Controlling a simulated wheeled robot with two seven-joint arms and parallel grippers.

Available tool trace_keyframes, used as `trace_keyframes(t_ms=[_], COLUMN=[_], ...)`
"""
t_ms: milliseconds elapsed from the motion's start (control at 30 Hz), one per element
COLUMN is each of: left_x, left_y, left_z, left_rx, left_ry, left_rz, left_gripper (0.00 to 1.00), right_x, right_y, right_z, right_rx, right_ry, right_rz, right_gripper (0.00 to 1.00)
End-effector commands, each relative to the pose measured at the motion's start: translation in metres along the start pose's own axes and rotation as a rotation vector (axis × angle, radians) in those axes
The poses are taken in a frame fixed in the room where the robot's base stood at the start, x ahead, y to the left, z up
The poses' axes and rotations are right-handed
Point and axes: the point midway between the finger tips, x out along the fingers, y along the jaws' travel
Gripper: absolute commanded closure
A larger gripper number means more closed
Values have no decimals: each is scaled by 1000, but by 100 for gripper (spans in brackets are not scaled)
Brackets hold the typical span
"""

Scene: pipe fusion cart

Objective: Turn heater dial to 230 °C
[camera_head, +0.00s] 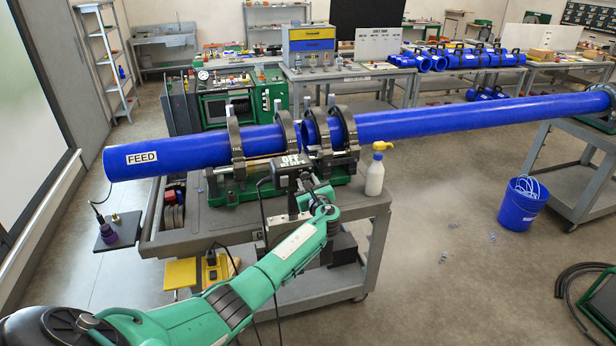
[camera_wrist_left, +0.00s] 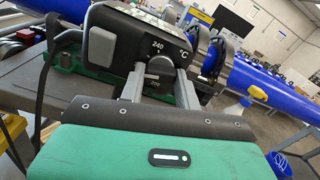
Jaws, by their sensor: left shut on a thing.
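The heater control box (camera_head: 287,180) is a dark unit at the front of the pipe clamps on the cart. Its top display reads OFF, with a smaller set line that I cannot read surely. My left gripper (camera_wrist_left: 160,80) is shut on the dial, one finger on each side. The dial's pointer mark is too small to tell. My right gripper is not in view.
A blue pipe marked FEED (camera_head: 190,150) and a long blue pipe (camera_head: 450,117) lie in the clamps above the box. A white spray bottle (camera_head: 375,178) stands on the cart (camera_head: 215,222) to the right. A dark cable (camera_wrist_left: 45,75) hangs left of the box.

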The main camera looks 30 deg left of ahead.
Motion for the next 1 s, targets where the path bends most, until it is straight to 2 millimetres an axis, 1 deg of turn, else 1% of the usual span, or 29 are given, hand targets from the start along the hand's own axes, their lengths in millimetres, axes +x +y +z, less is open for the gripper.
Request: trace_keyframes(t_ms=[33,400,700,1000], left_x=[0,0,0,0], left_y=[0,1,2,2], left_z=[4,2,1,-1], left_rx=[45,363,524,582], left_ry=[1,2,2,2], left_rz=[0,1,0,0], left_gripper=[90,90,90,90], right_x=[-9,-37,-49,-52], right_y=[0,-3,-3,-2], right_z=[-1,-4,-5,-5], right_rx=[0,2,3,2], right_ry=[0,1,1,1], right_rz=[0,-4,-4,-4], right_gripper=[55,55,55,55])
